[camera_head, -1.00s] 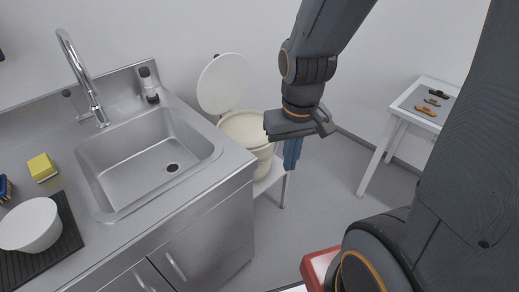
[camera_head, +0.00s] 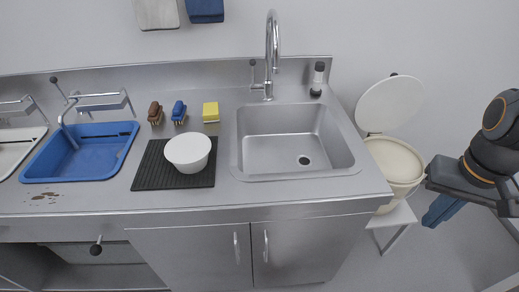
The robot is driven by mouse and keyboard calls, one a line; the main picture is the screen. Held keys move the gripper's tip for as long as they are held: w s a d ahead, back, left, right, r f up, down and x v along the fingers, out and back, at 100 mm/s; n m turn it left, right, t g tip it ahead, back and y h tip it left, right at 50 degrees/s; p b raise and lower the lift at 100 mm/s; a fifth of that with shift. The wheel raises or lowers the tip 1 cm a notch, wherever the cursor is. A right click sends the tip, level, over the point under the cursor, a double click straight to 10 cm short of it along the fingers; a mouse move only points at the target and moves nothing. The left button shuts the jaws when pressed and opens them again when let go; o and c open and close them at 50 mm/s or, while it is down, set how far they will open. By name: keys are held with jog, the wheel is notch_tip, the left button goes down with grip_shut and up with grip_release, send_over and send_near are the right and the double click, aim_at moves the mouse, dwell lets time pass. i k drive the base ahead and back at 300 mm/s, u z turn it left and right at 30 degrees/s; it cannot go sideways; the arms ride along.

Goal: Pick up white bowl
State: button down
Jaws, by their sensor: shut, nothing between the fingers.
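The white bowl (camera_head: 188,152) rests on a black ribbed mat (camera_head: 150,173) on the steel counter, left of the sink. My gripper (camera_head: 441,209) is at the far right, beyond the counter's right end and well apart from the bowl. Its blue fingers point down and are shut with nothing between them. My arm is partly cut off by the right edge of the picture.
The steel sink (camera_head: 292,140) with a tall faucet (camera_head: 271,55) lies right of the mat. Brushes (camera_head: 179,112) and a yellow sponge (camera_head: 211,112) stand behind the bowl. A blue basin (camera_head: 85,158) is at left. A lidded cream bin (camera_head: 396,162) stands beside the counter's right end.

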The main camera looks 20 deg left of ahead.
aim_at(189, 151)
jog(key=z, duration=0.8)
jog(key=k, duration=1.1)
jog(key=u, duration=1.2)
jog(key=i, duration=0.25)
jog(key=u, duration=0.15)
